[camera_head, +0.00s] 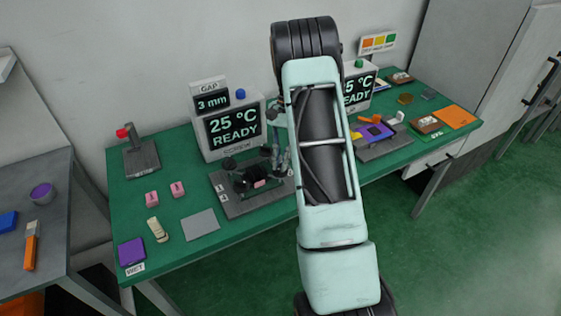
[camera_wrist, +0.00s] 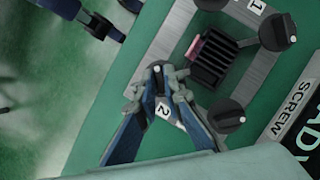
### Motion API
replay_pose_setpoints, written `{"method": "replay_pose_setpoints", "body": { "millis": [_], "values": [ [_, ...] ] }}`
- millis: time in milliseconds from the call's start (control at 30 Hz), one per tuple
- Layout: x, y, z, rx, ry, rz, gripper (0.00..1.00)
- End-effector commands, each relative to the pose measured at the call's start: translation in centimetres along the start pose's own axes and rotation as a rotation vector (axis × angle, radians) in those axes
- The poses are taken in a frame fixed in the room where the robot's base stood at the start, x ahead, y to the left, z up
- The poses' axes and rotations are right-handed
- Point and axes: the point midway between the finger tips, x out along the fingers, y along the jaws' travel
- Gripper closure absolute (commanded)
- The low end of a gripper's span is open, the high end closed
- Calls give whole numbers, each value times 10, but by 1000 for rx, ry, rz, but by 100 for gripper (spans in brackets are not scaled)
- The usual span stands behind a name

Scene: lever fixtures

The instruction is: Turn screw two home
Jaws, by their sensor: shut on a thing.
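The screw fixture is a grey plate (camera_head: 225,203) with a black finned block (camera_wrist: 210,57) in its middle and black knobs around it. In the wrist view my gripper (camera_wrist: 158,74) is shut on the knob beside the label 2 (camera_wrist: 163,110). A white mark shows on top between the fingers; they hide most of this knob. Other knobs stand at the upper right (camera_wrist: 277,32), lower right (camera_wrist: 227,115) and top edge (camera_wrist: 210,3). A pink piece (camera_wrist: 195,47) shows at the block's side. In the head view my arm partly covers the fixture's right side.
Behind the fixture a display (camera_head: 234,127) reads 25 °C READY, with a smaller display (camera_head: 210,102) reading GAP 3 mm. Left on the green table are a red-knobbed lever (camera_head: 124,133), pink blocks (camera_head: 152,198) and a grey pad (camera_head: 201,225). Another station (camera_head: 380,140) stands right.

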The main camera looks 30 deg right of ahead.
Motion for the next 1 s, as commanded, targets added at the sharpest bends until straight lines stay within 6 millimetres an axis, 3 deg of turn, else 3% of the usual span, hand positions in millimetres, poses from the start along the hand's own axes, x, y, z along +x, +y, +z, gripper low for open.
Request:
{"method": "replay_pose_setpoints", "body": {
  "millis": [167,200,367,667,833,1000],
  "values": [
    [0,0,0,2,-1,0,100],
    [0,0,0,2,-1,0,90],
    [0,0,0,1,-1,0,74],
    [-2,0,0,0,0,0,74],
    [-21,0,-1,-1,4,-1,74],
    [-59,0,-2,-1,5,-2,74]
  ]
}}
